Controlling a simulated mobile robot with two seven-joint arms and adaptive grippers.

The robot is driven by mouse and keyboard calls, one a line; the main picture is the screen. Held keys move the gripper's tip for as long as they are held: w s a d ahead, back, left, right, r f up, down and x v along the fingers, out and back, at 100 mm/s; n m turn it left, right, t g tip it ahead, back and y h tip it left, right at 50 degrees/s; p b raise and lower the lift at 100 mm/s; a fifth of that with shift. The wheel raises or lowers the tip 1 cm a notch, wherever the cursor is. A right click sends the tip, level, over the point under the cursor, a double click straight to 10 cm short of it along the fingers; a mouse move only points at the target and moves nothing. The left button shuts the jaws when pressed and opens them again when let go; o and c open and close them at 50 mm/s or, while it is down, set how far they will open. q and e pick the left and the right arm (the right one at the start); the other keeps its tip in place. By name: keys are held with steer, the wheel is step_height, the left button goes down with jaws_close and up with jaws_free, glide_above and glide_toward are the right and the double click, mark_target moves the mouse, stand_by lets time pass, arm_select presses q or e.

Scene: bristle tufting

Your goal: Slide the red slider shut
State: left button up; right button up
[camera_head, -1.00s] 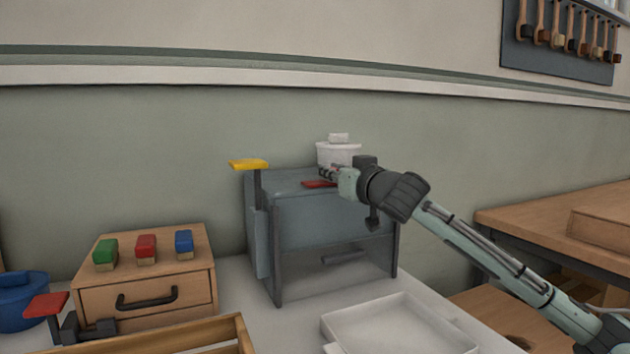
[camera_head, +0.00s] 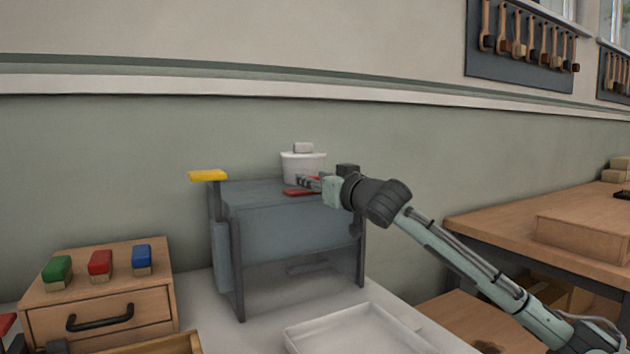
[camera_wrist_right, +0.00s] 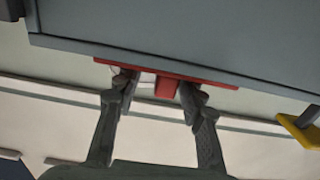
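The red slider (camera_head: 300,191) lies flat on top of the grey-blue cabinet (camera_head: 285,222), below the white pot in the head view. My right gripper (camera_head: 312,184) reaches in from the right, at the slider. In the right wrist view, the red slider strip (camera_wrist_right: 120,66) runs along the cabinet edge, with a red knob (camera_wrist_right: 166,86) sticking out. The open fingers of my right gripper (camera_wrist_right: 155,92) stand on either side of the knob. The left finger is clear of the knob; the right finger is very close, contact unclear. My left gripper is not in view.
A white lidded pot (camera_head: 303,165) stands behind the slider. A yellow handle (camera_head: 207,176) rises at the cabinet's left. A wooden drawer box (camera_head: 100,318) with coloured brushes stands left, and a white tray (camera_head: 360,330) lies in front. A wooden table (camera_head: 540,230) is at right.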

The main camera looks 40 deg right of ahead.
steer(key=shift+s+a, duration=0.1)
steer(key=shift+s, duration=0.05)
steer(key=shift+s+a, duration=0.1)
steer(key=shift+s, duration=0.2)
steer(key=v, duration=1.1)
steer(key=shift+s+f, duration=0.1)
steer(key=shift+s, duration=0.05)
